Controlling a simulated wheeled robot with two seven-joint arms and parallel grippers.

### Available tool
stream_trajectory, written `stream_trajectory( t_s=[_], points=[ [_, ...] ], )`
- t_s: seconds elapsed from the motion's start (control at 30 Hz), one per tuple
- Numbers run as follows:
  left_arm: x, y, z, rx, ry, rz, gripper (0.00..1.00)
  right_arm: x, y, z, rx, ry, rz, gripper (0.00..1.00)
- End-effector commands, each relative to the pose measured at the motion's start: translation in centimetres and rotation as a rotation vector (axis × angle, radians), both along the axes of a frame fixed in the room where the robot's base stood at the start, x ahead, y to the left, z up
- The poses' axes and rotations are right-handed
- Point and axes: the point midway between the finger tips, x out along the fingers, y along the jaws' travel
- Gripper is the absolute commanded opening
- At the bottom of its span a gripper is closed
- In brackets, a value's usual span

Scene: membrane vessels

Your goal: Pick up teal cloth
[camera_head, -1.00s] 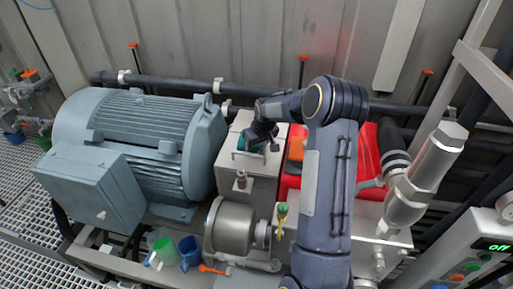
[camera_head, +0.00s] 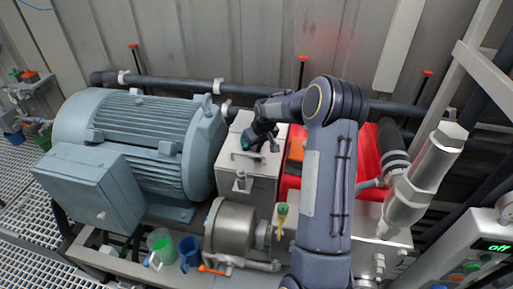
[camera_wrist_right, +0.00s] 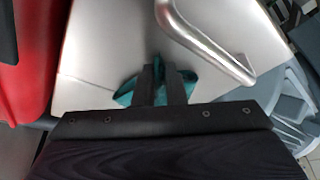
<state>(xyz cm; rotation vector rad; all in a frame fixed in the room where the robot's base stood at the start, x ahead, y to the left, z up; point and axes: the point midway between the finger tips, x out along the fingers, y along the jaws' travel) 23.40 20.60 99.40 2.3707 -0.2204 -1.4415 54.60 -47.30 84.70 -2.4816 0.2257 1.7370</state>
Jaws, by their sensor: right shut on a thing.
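The teal cloth (camera_head: 247,140) shows as a small patch at my right gripper (camera_head: 259,142), over the top of a metal box in the head view. In the right wrist view the teal cloth (camera_wrist_right: 126,92) sticks out on both sides of the two dark fingers of my right gripper (camera_wrist_right: 162,72), which are shut on it. The fingers hide its middle. I cannot tell whether part of it still touches the box top. My left gripper is not in view.
The metal box (camera_head: 257,168) has a bar handle (camera_wrist_right: 215,45) close to the fingers. A large grey motor (camera_head: 150,130) stands to the left, and a red container (camera_head: 366,150) to the right. Green (camera_head: 161,246) and blue (camera_head: 189,254) cups stand at lower left.

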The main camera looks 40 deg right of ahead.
Motion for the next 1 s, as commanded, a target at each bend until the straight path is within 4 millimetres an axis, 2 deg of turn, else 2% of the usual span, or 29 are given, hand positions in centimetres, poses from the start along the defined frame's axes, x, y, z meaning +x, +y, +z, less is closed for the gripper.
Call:
stream_trajectory(
  t_s=[0.5,0.6,1.0],
  points=[
    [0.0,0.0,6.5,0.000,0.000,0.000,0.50,0.1,0.0,10.3,-0.001,-0.003,0.000,0.00],
    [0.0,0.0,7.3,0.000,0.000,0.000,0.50,0.0,0.0,11.6,0.000,-0.002,0.000,0.00],
    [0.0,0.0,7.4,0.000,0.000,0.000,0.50,0.0,0.0,11.9,0.000,-0.001,0.000,0.00]
  ],
)
